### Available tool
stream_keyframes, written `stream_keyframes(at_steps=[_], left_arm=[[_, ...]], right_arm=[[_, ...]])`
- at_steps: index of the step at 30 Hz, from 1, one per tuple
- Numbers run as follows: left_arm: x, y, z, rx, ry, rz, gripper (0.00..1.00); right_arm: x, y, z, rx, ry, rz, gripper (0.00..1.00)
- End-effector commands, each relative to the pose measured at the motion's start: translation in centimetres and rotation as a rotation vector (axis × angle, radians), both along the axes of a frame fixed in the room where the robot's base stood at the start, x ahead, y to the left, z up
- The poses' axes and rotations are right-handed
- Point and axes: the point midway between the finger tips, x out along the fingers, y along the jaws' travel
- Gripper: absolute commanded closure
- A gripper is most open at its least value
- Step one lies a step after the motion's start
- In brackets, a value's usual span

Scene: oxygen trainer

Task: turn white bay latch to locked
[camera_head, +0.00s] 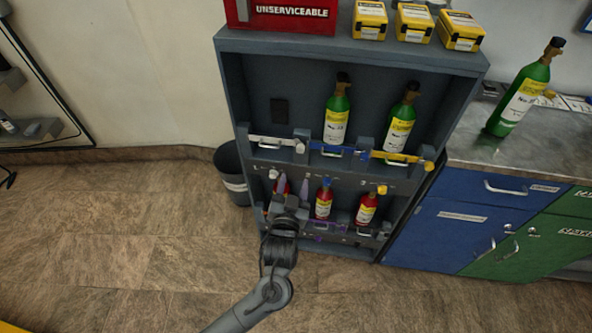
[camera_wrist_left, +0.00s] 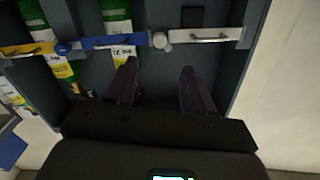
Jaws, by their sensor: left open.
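The white bay latch (camera_head: 275,141) is a white bar lying across the front of the upper left bay of the rack. A pale round knob (camera_head: 300,147) sits at its right end. In the left wrist view the white bar (camera_wrist_left: 215,35) is at top right, with its round knob (camera_wrist_left: 161,40) at the left end. No bottle shows behind it. My left gripper (camera_head: 291,183) is below the white bar, in front of the lower shelf. Its two fingers (camera_wrist_left: 157,82) are apart and empty, pointing towards the rack, clear of the knob. My right gripper is not in view.
Blue (camera_head: 330,150) and yellow (camera_head: 400,158) bars cross the neighbouring bays, with green bottles (camera_head: 337,118) behind. Red bottles (camera_head: 323,199) stand on the lower shelf near my gripper. A dark bin (camera_head: 232,170) is left of the rack. The floor in front is clear.

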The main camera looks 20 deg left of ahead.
Motion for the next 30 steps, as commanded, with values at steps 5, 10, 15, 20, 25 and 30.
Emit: stream_keyframes(at_steps=[5, 10, 15, 20, 25, 30], left_arm=[[0.9, 0.1, -0.3, 0.002, -0.029, 0.0, 0.47], [2.2, 0.5, -0.2, 0.003, -0.035, 0.002, 0.47], [4.6, 1.0, -0.3, 0.004, -0.034, 0.002, 0.47], [7.2, 1.6, -0.3, 0.004, -0.033, 0.002, 0.47], [9.5, 2.1, -0.3, 0.002, -0.033, 0.003, 0.47], [10.9, 2.4, -0.2, 0.002, -0.032, 0.001, 0.47]], right_arm=[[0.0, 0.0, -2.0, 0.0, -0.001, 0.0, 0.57], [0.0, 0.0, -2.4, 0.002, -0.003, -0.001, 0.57], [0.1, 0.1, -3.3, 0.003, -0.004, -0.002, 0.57], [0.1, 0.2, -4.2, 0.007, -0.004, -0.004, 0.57], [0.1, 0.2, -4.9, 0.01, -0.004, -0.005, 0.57], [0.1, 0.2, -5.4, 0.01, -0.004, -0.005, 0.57]])
